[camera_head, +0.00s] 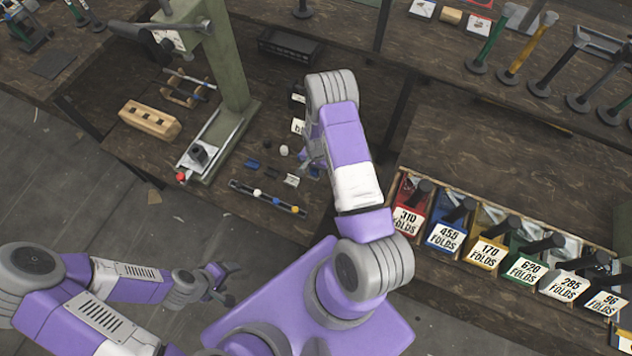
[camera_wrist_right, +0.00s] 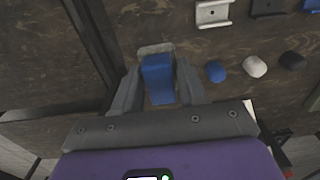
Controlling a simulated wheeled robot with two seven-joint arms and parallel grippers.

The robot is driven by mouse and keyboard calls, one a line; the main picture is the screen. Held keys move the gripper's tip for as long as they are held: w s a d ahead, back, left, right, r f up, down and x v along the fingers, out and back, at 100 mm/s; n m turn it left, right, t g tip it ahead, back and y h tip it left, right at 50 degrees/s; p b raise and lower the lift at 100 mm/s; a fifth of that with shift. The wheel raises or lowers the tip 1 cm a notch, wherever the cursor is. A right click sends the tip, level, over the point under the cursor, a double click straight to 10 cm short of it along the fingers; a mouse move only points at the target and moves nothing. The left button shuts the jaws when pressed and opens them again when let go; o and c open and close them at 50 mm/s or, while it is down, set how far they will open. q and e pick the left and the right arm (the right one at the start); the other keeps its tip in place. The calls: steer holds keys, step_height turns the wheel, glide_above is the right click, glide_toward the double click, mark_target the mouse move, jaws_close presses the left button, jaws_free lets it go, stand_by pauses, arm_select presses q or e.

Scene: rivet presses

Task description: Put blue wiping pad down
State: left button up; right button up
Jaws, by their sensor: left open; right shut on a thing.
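The blue wiping pad (camera_wrist_right: 158,78) is between the fingers of my right gripper (camera_wrist_right: 155,90) in the right wrist view. A pale grey end shows at its far tip, over the dark wooden table. I cannot tell whether the pad touches the table. In the head view my right gripper (camera_head: 311,162) is at the right part of the press table, mostly hidden by my own arm, and the pad cannot be made out there. My left gripper (camera_head: 221,284) is open and empty, low at the left, away from the table.
Close to the pad lie a blue knob (camera_wrist_right: 215,71), a white knob (camera_wrist_right: 255,66), a black knob (camera_wrist_right: 292,60) and a silver bracket (camera_wrist_right: 212,12). A green press (camera_head: 232,60) stands left of my right arm. Labelled bins (camera_head: 445,237) stand to its right.

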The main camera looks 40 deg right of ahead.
mark_target(316, 184)
step_height(316, 184, down, 10)
steer(key=shift+r+b, duration=0.1)
steer(key=shift+b, duration=1)
steer(key=shift+f, duration=0.2)
steer(key=o, duration=1.1)
steer(key=shift+r, duration=0.1)
